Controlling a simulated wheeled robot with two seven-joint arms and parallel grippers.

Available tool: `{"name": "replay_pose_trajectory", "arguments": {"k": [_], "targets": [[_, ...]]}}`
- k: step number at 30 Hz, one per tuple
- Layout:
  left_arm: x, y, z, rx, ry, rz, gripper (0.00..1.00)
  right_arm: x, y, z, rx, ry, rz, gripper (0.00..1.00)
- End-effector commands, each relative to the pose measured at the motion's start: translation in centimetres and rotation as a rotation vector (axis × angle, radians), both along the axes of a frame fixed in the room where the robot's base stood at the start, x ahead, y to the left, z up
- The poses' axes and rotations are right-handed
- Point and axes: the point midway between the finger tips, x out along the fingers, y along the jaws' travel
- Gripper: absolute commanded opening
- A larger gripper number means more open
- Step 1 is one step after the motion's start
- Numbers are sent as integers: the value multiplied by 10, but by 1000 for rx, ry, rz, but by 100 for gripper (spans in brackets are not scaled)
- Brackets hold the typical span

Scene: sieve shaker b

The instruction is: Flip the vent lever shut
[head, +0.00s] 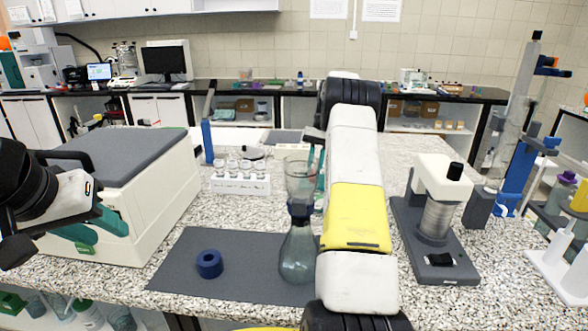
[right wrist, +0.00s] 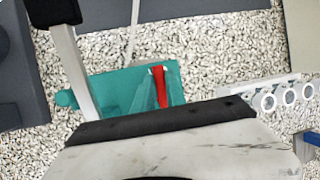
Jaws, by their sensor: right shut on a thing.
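In the right wrist view a teal body (right wrist: 100,88) with a rounded knob at its left end lies on the speckled bench. A red lever (right wrist: 160,82) stands out over it. My right gripper (right wrist: 161,77) is shut on this lever, one teal finger on each side. In the head view my right arm hides the lever and that gripper; only slivers of teal show beside the glassware. My left gripper (head: 114,237) is at the left, beside the white box, with its teal fingers apart and empty.
A glass flask (head: 296,258) with a funnel stands on a dark mat (head: 190,285) near a blue ring (head: 209,264). A white rack (head: 240,185) holds several small vessels. A grey-topped white box (head: 165,205) is left, a white-and-grey device (head: 437,220) right.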

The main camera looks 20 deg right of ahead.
Motion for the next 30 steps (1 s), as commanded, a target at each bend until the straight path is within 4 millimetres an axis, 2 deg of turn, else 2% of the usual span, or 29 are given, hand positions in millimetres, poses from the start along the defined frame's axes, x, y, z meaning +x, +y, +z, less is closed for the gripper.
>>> {"name": "replay_pose_trajectory", "arguments": {"k": [5,6,9,20,30], "targets": [[0,0,0,0,0,0,36,0,-1,1,-3,-3,0,0],[0,0,0,0,0,0,36,0,-1,1,-3,-3,0,18],[0,0,0,0,0,0,36,0,-1,1,-2,-2,-1,38],[0,0,0,0,0,0,36,0,0,2,-1,-1,-1,38],[0,0,0,0,0,0,36,-3,2,38,0,-1,0,38]]}}
